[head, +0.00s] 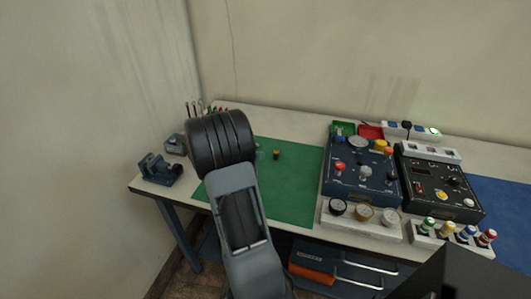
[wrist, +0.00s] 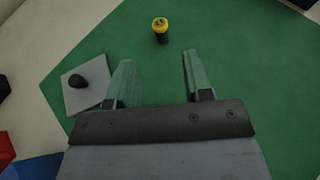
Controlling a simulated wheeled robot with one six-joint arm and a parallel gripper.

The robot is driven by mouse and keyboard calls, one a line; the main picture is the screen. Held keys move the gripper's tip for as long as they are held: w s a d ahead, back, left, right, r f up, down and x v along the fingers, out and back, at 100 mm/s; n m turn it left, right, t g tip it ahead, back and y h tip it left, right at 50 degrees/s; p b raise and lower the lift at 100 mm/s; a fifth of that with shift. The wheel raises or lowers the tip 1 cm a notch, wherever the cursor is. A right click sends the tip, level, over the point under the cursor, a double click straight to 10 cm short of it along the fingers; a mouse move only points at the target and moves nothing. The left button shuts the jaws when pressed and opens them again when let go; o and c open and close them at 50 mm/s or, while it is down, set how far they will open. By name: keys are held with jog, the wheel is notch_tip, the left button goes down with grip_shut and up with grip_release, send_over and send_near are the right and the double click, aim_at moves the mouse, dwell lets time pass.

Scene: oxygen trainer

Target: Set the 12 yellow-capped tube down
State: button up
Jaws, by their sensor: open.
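The yellow-capped tube (wrist: 160,30) stands upright on the green mat (wrist: 230,30) in the wrist view, beyond my fingertips and apart from them. It has a yellow top with dark marks and a dark body. In the head view the tube (head: 277,154) is small on the green mat (head: 290,190), right of my arm. My gripper (wrist: 157,75) is open, with two green-tinted fingers apart and nothing between them. In the head view my arm hides most of the gripper.
A grey square plate with a black knob (wrist: 78,80) lies left of my fingers. A blue control panel (head: 362,180) and a black one (head: 440,190) stand right of the mat. A dark vise (head: 160,169) sits at the left table corner.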

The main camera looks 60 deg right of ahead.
jog(key=shift+v, duration=1.05)
jog(key=shift+a+r, duration=0.15)
jog(key=shift+a, duration=0.25)
jog(key=s+a+r+m+t+y, duration=0.1)
jog(key=s+a+m+t+y, duration=0.1)
jog(key=a, duration=1)
jog(key=s+a+r+m+t+y, duration=0.1)
jog(key=s+a+m+t+y, duration=0.1)
jog(key=a+m+y, duration=0.4)
jog(key=s+a+r+m+t+y, duration=0.1)
jog(key=a+m+t+y, duration=0.3)
jog(key=a, duration=1.3)
jog(key=shift+s+a+r+m+t+y, duration=0.15)
jog(key=shift+s+a+m+t+y, duration=0.25)
jog(key=shift+m, duration=0.3)
jog(key=shift+d, duration=0.1)
